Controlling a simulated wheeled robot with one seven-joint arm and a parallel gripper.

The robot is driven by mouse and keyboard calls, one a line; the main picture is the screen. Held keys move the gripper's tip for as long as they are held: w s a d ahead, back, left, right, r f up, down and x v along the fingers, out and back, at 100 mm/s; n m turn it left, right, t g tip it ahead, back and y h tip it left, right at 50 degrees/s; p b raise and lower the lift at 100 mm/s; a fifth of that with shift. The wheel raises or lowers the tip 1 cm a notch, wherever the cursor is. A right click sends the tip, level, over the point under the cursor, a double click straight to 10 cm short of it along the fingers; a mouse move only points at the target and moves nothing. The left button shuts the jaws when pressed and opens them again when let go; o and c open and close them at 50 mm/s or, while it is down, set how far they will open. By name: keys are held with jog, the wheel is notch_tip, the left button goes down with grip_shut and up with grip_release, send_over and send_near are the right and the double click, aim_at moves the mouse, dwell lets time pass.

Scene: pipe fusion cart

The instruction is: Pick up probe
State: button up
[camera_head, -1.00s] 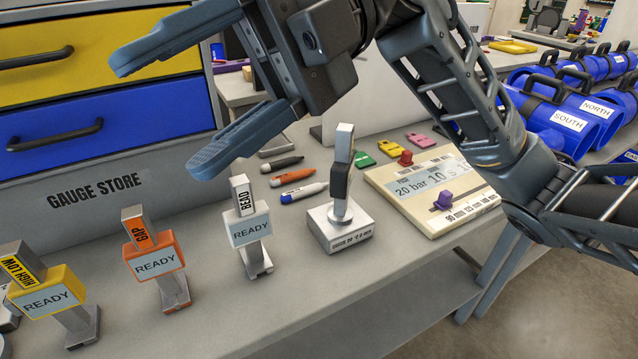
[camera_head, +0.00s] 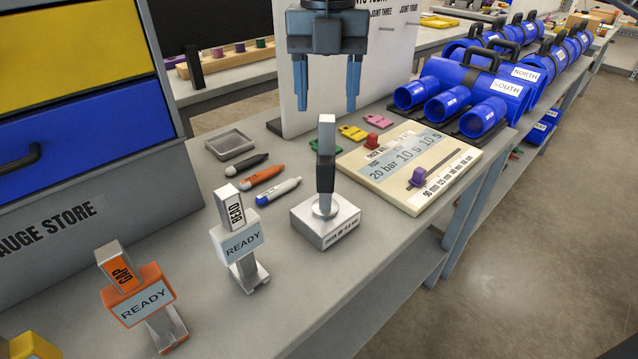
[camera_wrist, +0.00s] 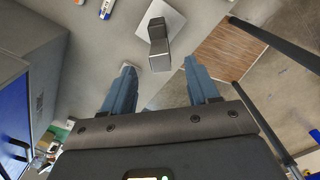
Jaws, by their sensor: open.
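The probe (camera_head: 326,165), a slim upright piece with a pale grey top and a black grip, stands in a silver square base (camera_head: 325,222) with a small label. My gripper (camera_head: 326,104) points down, open and empty, with its two blue-grey fingers spread. In the head view it is above the probe's top, and nothing is between the fingers. In the wrist view the probe (camera_wrist: 157,40) shows beyond my open fingertips (camera_wrist: 162,78), roughly in line with the gap between them.
A BEAD gauge (camera_head: 238,242) and an orange GAP gauge (camera_head: 137,295) stand to the left. Several pens (camera_head: 262,176) and a small tray (camera_head: 229,143) lie behind. A cream panel (camera_head: 408,168) with red and purple knobs sits to the right. The front bench edge is clear.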

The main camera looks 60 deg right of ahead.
aim_at(327, 118)
jog(key=shift+f+p, duration=0.65)
jog(key=shift+f, duration=2.9)
grip_shut()
